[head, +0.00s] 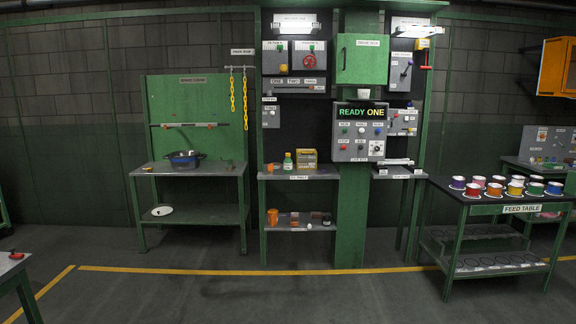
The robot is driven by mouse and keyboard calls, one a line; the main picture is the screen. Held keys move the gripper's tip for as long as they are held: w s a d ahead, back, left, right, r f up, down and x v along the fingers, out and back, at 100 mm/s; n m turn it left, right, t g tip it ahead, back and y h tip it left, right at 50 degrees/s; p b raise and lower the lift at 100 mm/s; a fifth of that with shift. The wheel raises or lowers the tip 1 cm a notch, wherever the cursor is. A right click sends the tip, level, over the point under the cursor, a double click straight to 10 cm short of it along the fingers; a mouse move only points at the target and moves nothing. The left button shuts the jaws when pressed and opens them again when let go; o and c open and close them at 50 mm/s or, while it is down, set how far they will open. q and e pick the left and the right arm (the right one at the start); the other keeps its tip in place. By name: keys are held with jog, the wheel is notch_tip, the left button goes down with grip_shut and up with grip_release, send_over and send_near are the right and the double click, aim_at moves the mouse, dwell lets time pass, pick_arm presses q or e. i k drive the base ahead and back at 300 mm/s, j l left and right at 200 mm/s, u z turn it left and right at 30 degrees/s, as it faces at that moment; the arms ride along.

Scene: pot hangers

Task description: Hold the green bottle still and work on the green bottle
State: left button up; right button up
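Neither of my grippers shows in the head view, and nothing is seen touching the bottle.
A green workbench (150,168) with a dark pot (184,160) stands to the left. The feed table (450,185) with several coloured cups is at the right. A control panel (359,131) reads "READY ONE". The floor (270,300) in front is clear beyond a yellow line.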

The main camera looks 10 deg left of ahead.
aim_at(287, 162)
jog(key=i+l, duration=0.1)
jog(key=i, duration=3.4)
jog(key=l+z, duration=0.05)
jog(key=l, duration=0.15)
